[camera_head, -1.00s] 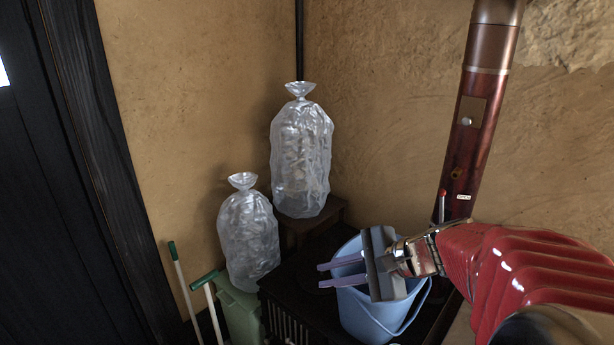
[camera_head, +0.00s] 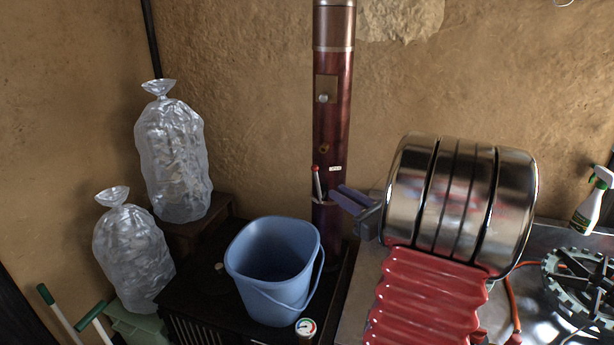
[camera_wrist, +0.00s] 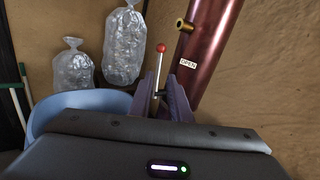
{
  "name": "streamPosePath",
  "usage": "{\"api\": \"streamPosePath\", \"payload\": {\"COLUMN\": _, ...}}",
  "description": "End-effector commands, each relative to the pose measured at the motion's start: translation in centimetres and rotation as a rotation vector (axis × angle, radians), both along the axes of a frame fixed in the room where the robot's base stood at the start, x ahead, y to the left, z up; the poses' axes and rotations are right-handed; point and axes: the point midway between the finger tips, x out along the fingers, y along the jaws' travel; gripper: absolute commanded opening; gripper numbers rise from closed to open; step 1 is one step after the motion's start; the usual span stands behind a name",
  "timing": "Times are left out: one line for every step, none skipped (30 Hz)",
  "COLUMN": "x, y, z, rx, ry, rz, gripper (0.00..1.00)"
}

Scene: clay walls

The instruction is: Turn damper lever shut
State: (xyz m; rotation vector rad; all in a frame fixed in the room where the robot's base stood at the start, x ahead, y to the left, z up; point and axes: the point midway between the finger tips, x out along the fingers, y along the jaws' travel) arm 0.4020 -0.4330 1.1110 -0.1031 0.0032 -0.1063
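The damper lever (camera_head: 317,184) is a thin metal rod with a red knob, standing nearly upright at the lower part of the dark red flue pipe (camera_head: 332,105). It also shows in the wrist view (camera_wrist: 160,66). A small white label (camera_head: 335,168) on the pipe reads OPEN in the wrist view (camera_wrist: 188,63). My gripper (camera_head: 339,194) is just right of the lever in the head view. In the wrist view its purple fingers (camera_wrist: 161,92) are apart, with the lever's lower rod appearing between them. I cannot tell whether they touch it.
A blue bucket (camera_head: 250,260) stands on the dark stove top (camera_head: 205,290), left of my gripper. Filled clear bags (camera_head: 172,155) stand farther left. A gauge (camera_head: 305,327) is in front of the bucket. A burner (camera_head: 580,283) and spray bottle (camera_head: 590,203) are at right.

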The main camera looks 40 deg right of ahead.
Motion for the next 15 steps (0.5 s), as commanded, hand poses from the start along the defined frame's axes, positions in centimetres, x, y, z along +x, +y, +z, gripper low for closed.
{"api": "streamPosePath", "payload": {"x": 0.0, "y": 0.0, "z": 0.0, "rx": 0.0, "ry": -0.001, "rz": -0.001, "gripper": 0.17}}
{"api": "streamPosePath", "payload": {"x": 0.0, "y": 0.0, "z": 0.0, "rx": 0.0, "ry": 0.0, "rz": 0.0, "gripper": 0.17}}
{"api": "streamPosePath", "payload": {"x": 0.0, "y": 0.0, "z": 0.0, "rx": 0.0, "ry": 0.0, "rz": 0.0, "gripper": 0.17}}
{"api": "streamPosePath", "payload": {"x": 0.0, "y": 0.0, "z": 0.0, "rx": -0.001, "ry": 0.0, "rz": 0.0, "gripper": 0.17}}
{"api": "streamPosePath", "payload": {"x": 0.0, "y": 0.0, "z": 0.0, "rx": -0.001, "ry": 0.0, "rz": 0.001, "gripper": 0.17}}
{"api": "streamPosePath", "payload": {"x": 0.0, "y": 0.0, "z": 0.0, "rx": -0.001, "ry": 0.0, "rz": 0.001, "gripper": 0.17}}
{"api": "streamPosePath", "payload": {"x": 0.0, "y": 0.0, "z": 0.0, "rx": -0.001, "ry": 0.0, "rz": 0.001, "gripper": 0.17}}
{"api": "streamPosePath", "payload": {"x": 0.0, "y": 0.0, "z": 0.0, "rx": -0.001, "ry": 0.0, "rz": 0.001, "gripper": 0.17}}
{"api": "streamPosePath", "payload": {"x": 0.1, "y": 0.1, "z": 0.0, "rx": -0.002, "ry": 0.0, "rz": 0.002, "gripper": 0.17}}
{"api": "streamPosePath", "payload": {"x": 0.2, "y": 0.1, "z": 0.0, "rx": -0.002, "ry": 0.0, "rz": 0.002, "gripper": 0.17}}
{"api": "streamPosePath", "payload": {"x": 0.3, "y": 0.1, "z": 0.0, "rx": -0.002, "ry": 0.001, "rz": 0.003, "gripper": 0.17}}
{"api": "streamPosePath", "payload": {"x": 0.5, "y": 0.1, "z": 0.0, "rx": -0.002, "ry": 0.001, "rz": 0.003, "gripper": 0.17}}
{"api": "streamPosePath", "payload": {"x": 0.7, "y": 0.0, "z": 0.0, "rx": -0.002, "ry": 0.001, "rz": 0.004, "gripper": 0.17}}
{"api": "streamPosePath", "payload": {"x": 0.9, "y": 0.0, "z": 0.0, "rx": -0.002, "ry": 0.001, "rz": 0.004, "gripper": 0.17}}
{"api": "streamPosePath", "payload": {"x": 1.2, "y": 0.0, "z": 0.0, "rx": -0.002, "ry": 0.001, "rz": 0.004, "gripper": 0.17}}
